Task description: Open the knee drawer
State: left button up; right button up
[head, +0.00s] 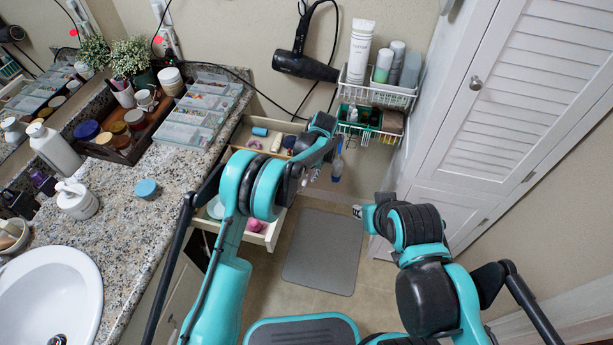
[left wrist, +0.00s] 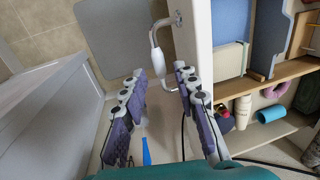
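The knee drawer (head: 266,238) stands pulled out from under the granite counter, its inside and contents showing. In the left wrist view its pale front panel (left wrist: 198,35) carries a light bar handle (left wrist: 153,45). My left gripper (head: 312,175) is at the drawer's outer side. In the left wrist view its two purple-padded fingers (left wrist: 160,78) are apart, with the handle's lower part near the gap between the tips. I cannot tell whether they touch it. My right gripper (head: 357,211) is mostly hidden by its arm, over the floor to the right.
The drawer holds a blue roll (head: 260,131) and a pink item (head: 256,225). A grey mat (head: 322,255) lies on the floor. White louvred doors (head: 530,100) stand at the right. Wire baskets (head: 378,92) and a hair dryer (head: 303,64) hang on the back wall.

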pick_arm(q)
notch_tip(320, 180, up, 10)
jog(key=d, duration=0.1)
jog(key=shift+s+d+f, duration=0.15)
jog(key=shift+s+d, duration=0.2)
jog(key=shift+d, duration=0.05)
jog(key=s+a+r+n+t+h, duration=0.1)
jog(key=s+a+r, duration=0.4)
jog(key=a+r, duration=0.3)
jog(key=s+a+r+n+t+h, duration=0.1)
jog(key=s+a+r+t, duration=0.1)
jog(key=s+a+r, duration=0.45)
jog(key=s+a+n+t, duration=0.1)
jog(key=s+a, duration=0.5)
jog(key=s, duration=0.2)
jog(key=s+a+n+t, duration=0.1)
jog(key=s+a+t, duration=0.1)
jog(key=s+a, duration=0.4)
jog(key=s, duration=0.3)
jog(key=shift+s, duration=0.15)
